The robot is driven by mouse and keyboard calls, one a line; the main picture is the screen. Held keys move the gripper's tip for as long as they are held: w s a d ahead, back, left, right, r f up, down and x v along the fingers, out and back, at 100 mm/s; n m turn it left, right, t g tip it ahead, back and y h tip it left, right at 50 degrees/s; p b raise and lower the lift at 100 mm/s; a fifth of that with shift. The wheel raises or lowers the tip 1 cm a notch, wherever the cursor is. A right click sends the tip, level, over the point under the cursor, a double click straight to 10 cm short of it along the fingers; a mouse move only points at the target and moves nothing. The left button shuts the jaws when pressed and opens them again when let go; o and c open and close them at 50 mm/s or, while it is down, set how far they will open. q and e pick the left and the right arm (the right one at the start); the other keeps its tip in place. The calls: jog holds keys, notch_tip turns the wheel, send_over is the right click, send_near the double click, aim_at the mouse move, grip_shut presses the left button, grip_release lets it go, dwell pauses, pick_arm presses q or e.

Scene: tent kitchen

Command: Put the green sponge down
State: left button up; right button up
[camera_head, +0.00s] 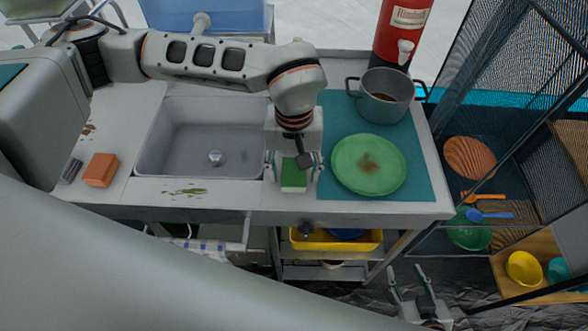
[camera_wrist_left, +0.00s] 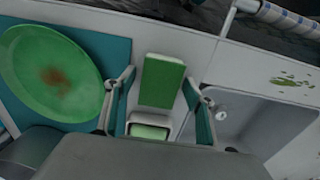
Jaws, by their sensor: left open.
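The green sponge (camera_head: 293,178) appears to lie on the steel counter between the sink and the teal mat. It also shows in the left wrist view (camera_wrist_left: 162,82). My left gripper (camera_head: 294,172) points down over it, open, with one finger on each side. In the wrist view (camera_wrist_left: 157,88), a gap shows on either side between the fingers and the sponge. My right gripper (camera_head: 407,273) is low in front of the counter, open and empty.
A sink (camera_head: 200,130) is left of the sponge. A stained green plate (camera_head: 368,164) sits close to its right on the teal mat (camera_head: 334,108), with a pot (camera_head: 384,97) behind. An orange sponge (camera_head: 101,169) lies far left. A mesh shelf (camera_head: 480,110) stands at right.

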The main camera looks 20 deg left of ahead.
aim_at(294, 171)
pick_arm(q)
notch_tip(294, 171, up, 12)
jog(key=shift+r, duration=0.15)
dwell(0.3)
dwell(0.4)
